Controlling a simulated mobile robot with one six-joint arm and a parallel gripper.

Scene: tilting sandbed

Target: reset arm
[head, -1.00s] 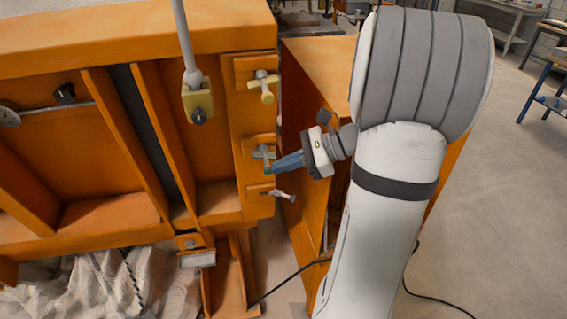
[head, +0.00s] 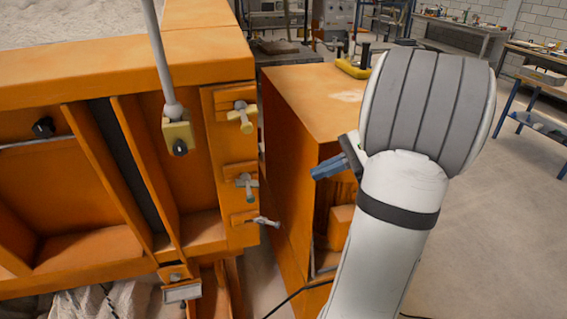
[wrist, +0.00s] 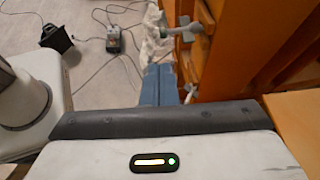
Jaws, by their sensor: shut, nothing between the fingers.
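My gripper (head: 318,172) shows in the head view as blue fingers to the left of my white and grey arm. It is shut and empty, apart from the orange sandbed (head: 62,217) and its row of knobs. The blue-grey middle knob (head: 247,183) is to the left of the fingers with a gap between. In the wrist view the blue fingers (wrist: 158,86) lie together, pointing away over the floor, with the orange frame (wrist: 204,62) on their right. My wrist and part of the gripper body are hidden behind my arm in the head view.
A yellowish knob (head: 243,117) and a lower silver knob (head: 262,221) stick out of the sandbed's side. An orange cabinet (head: 305,100) stands close beside my arm. Cables and a black bin (wrist: 59,40) are on the floor. Open floor (head: 480,230) lies to the right.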

